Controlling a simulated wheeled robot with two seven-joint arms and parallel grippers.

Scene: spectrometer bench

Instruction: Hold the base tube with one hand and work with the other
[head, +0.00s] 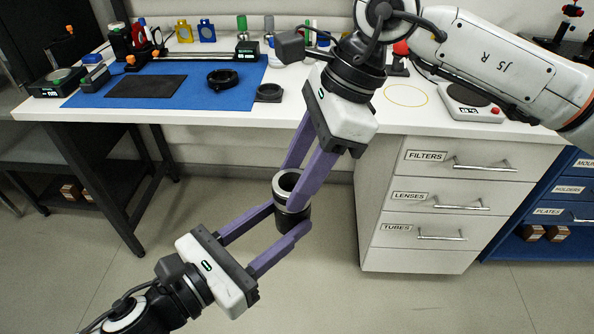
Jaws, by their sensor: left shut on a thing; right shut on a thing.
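A black base tube (291,217) is held in the air in front of the bench, roughly upright and leaning a little toward me. Its upper part, a ring with a silvery rim (289,178), has an open mouth facing up. My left gripper (289,213) comes from the lower left with its purple fingers shut on the lower part of the tube. My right gripper (295,187) reaches down from above, shut on the upper ring. The fingers cover parts of the sides, and I cannot tell how the ring and tube are joined.
A blue mat (190,95) on the white bench carries a black plate (146,86), a black ring (222,78) and a rail (190,57). A small square mount (269,92) sits at its edge. A drawer cabinet (455,205) stands at right. The floor below is clear.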

